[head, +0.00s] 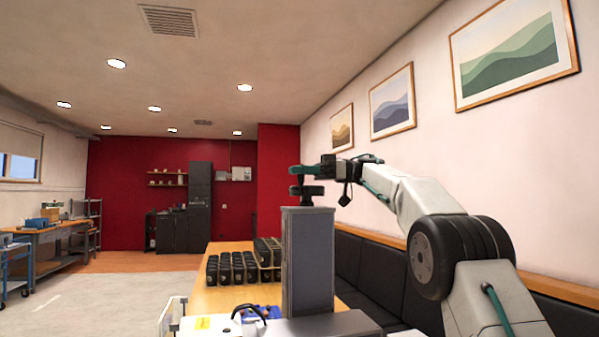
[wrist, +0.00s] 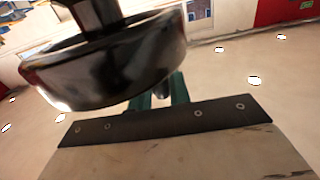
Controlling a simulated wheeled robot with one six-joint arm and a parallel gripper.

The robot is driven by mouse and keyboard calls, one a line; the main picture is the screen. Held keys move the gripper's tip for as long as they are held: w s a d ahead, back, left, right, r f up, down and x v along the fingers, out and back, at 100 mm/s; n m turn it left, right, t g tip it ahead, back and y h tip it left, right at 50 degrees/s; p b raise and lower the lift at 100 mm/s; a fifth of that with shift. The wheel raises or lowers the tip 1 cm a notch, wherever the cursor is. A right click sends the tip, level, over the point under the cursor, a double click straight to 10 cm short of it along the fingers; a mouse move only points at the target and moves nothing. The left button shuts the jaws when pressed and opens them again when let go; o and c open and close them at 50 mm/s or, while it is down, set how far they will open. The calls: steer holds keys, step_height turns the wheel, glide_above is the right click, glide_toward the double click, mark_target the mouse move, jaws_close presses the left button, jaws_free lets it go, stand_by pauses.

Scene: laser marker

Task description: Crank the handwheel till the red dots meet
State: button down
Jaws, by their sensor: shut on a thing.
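The laser marker's grey column (head: 308,262) stands upright on the table in the head view. My gripper (head: 306,178) is at the column's top, reaching in from the right. In the wrist view a glossy black round part, which looks like the handwheel (wrist: 110,68), fills the upper left, close to the camera. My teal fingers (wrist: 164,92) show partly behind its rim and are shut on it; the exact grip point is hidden. The red dots do not show in either view.
Several black parts stand in rows (head: 231,268) on the wooden table (head: 205,300), left of the column. A white item with a black handle (head: 248,318) and blue pieces lie near the column's foot. A dark bench (head: 375,270) runs along the right wall. Open floor (head: 105,300) lies left.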

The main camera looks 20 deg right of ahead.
steer(key=shift+s+d+n+g, duration=0.15)
steer(key=shift+n+g, duration=0.25)
steer(key=shift+g, duration=0.2)
steer(key=c, duration=1.4)
jaws_free()
steer(key=shift+o, duration=0.2)
steer(key=shift+r, duration=0.1)
